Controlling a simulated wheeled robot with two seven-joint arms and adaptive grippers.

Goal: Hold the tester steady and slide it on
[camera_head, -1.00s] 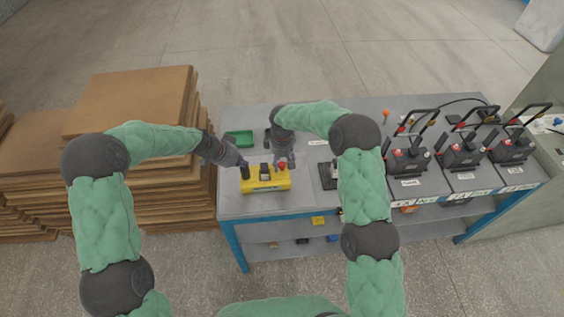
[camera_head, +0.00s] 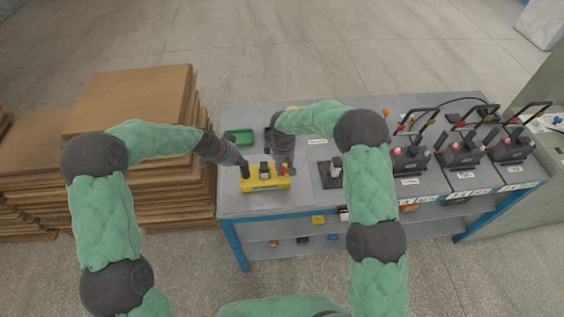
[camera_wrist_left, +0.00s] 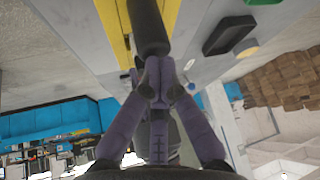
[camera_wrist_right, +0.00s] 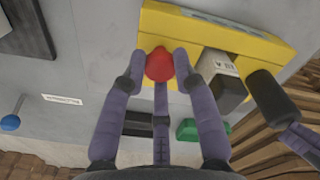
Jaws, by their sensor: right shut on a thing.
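The yellow tester (camera_head: 266,186) lies near the front left of the table and also shows in the right wrist view (camera_wrist_right: 205,32). It carries a black upright handle (camera_wrist_left: 148,28), a grey and black block (camera_head: 265,171) in the middle, and a red knob (camera_wrist_right: 160,65). My left gripper (camera_head: 239,165) is closed around the handle, at the tester's left end. My right gripper (camera_head: 284,166) is shut on the red knob at its right end, one finger on each side. My fingers partly hide the knob in the head view.
A green tray (camera_head: 239,137) lies behind the tester. A black device (camera_head: 329,174) stands to its right. Several black units with raised handles (camera_head: 410,158) line the table's right side. Stacked brown boards (camera_head: 135,95) stand left of the table (camera_head: 290,203).

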